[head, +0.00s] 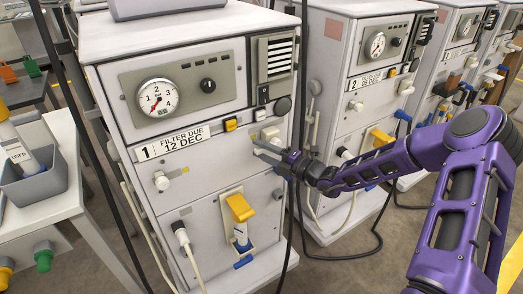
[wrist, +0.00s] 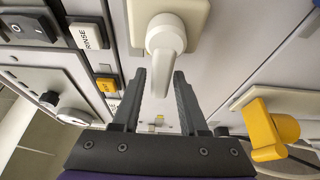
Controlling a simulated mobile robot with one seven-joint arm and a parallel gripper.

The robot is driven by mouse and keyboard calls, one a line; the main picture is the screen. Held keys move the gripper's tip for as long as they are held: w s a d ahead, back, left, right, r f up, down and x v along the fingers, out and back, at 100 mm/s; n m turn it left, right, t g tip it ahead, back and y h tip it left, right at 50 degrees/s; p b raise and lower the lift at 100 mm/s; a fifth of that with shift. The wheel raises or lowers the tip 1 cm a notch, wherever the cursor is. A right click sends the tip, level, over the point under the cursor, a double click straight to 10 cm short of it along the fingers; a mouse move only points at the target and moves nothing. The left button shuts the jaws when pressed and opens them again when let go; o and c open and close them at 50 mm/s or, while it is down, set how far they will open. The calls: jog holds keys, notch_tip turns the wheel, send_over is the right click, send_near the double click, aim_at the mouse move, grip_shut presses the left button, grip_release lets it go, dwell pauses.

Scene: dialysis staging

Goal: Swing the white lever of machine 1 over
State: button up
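Machine 1 (head: 195,105) stands at centre left in the head view, marked with a "1" and "FILTER DUE 12 DEC". Its white lever (wrist: 167,40) sits on a cream square plate in the wrist view, with its arm pointing down the picture between my fingertips. In the head view the lever's plate (head: 271,133) shows just above my gripper, which partly hides the lever. My gripper (wrist: 159,84) is open, with a dark finger on either side of the lever's end; a gap shows beside each finger. In the head view my gripper (head: 268,152) is at the machine's front right.
A yellow handle (head: 239,208) sits below the lever on machine 1; it also shows in the wrist view (wrist: 270,130). A white knob (head: 161,181) and a hose connector (head: 181,234) are to the left. Machine 2 (head: 350,90) stands close on the right, with cables between.

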grip_shut()
dwell(1.2)
